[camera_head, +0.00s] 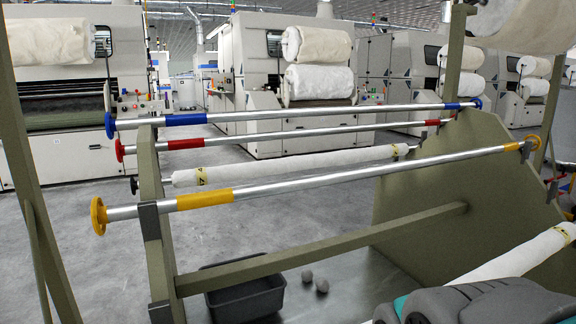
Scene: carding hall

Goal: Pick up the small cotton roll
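A thin white cotton roll (300,164) with a yellow-and-black mark near each end lies across the rack, between the red-banded bar and the yellow-banded bar. A second white roll (515,256) shows at the lower right, slanting up to the right edge, with a similar mark near its far end. My grey and teal arm covers part of this second roll. I cannot tell whether they touch. The fingers of my gripper do not show, and which roll is the small one is not certain from this view.
The olive rack carries metal bars banded blue (187,119), red (186,143) and yellow (205,199). A dark bin (246,300) stands below it, beside two small grey balls (322,286). Large carding machines (290,75) stand behind. Grey floor (90,220) is open at left.

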